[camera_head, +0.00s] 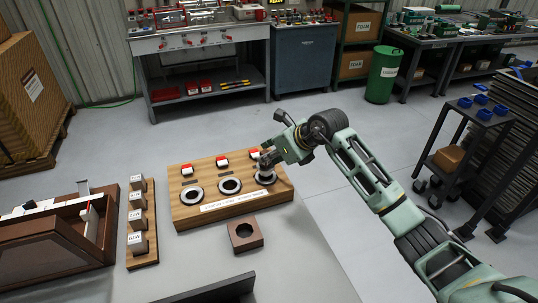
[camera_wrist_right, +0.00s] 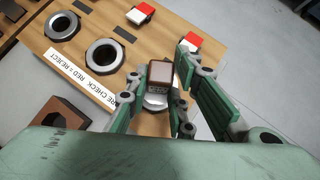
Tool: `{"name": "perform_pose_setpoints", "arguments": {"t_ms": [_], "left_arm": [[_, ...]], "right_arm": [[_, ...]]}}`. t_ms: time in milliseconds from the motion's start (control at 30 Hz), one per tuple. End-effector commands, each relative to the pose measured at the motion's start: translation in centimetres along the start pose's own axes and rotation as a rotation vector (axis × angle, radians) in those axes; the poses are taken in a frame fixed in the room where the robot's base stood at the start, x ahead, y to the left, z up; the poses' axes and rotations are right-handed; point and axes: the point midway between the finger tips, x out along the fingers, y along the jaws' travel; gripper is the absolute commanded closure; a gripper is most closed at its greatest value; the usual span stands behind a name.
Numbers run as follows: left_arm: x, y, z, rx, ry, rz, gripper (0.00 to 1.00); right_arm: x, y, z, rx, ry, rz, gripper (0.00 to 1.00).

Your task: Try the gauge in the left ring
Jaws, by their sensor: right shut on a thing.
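A wooden board (camera_head: 215,216) holds three dark-rimmed metal rings in a row: the left ring (camera_head: 192,195), the middle ring (camera_head: 230,186) and the right ring (camera_head: 265,178). My right gripper (camera_head: 266,160) is over the right ring. In the right wrist view it is shut on a gauge (camera_wrist_right: 160,75), a small block with a brown top and a grey, marked side. The gauge's lower end is at the right ring (camera_wrist_right: 155,102), but I cannot tell whether it is inside. The left ring (camera_wrist_right: 62,25) is empty and apart from the gripper. My left gripper is out of view.
Red-and-white blocks (camera_head: 222,161) stand behind the rings. A brown block with a round hole (camera_head: 244,234) lies in front of the board. A wooden strip with several labelled grey blocks (camera_head: 138,243) and a brown divided box (camera_head: 45,252) stand to the left.

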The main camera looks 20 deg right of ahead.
Motion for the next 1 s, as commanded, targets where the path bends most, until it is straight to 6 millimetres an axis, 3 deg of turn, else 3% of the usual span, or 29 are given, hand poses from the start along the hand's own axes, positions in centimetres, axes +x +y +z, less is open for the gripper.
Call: {"name": "perform_pose_setpoints", "arguments": {"t_ms": [1000], "left_arm": [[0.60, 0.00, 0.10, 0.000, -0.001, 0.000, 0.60]], "right_arm": [[0.35, -0.04, -0.27, 0.000, -0.004, -0.001, 1.00]]}}
